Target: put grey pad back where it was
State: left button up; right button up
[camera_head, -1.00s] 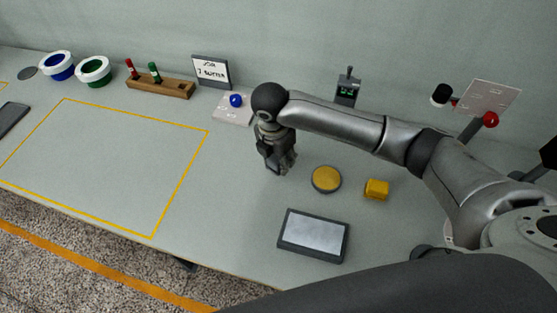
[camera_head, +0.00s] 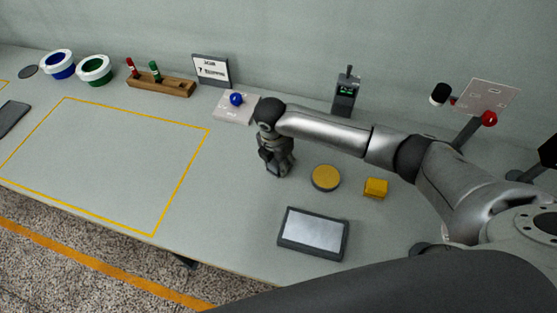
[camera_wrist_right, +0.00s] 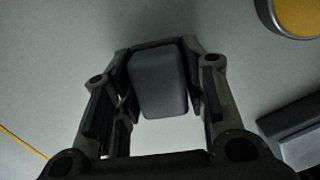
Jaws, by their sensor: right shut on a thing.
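My right gripper (camera_head: 277,168) is low over the grey table (camera_head: 225,190), left of a yellow-topped round disc (camera_head: 326,178). In the right wrist view its fingers are closed on the two sides of a grey block with rounded corners, which looks like the grey pad (camera_wrist_right: 158,85). In the head view the pad is hidden or too small to make out at the fingertips. I cannot tell whether it touches the table. My left gripper is not in view.
A yellow cube (camera_head: 376,188) and a grey-framed panel (camera_head: 313,233) lie right of and in front of the gripper. Behind it is a white plate with a blue ball (camera_head: 236,99). A yellow outlined area (camera_head: 170,200) on the left is empty.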

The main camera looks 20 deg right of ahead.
aim_at(275, 163)
jog(key=o, duration=1)
jog(key=shift+r, duration=0.1)
jog(key=r, duration=0.4)
jog(key=a+r, duration=0.1)
jog(key=r, duration=0.3)
jog(key=r+b, duration=0.1)
jog(key=r, duration=0.3)
jog(key=shift+s+a, duration=0.15)
jog(key=shift+s, duration=0.25)
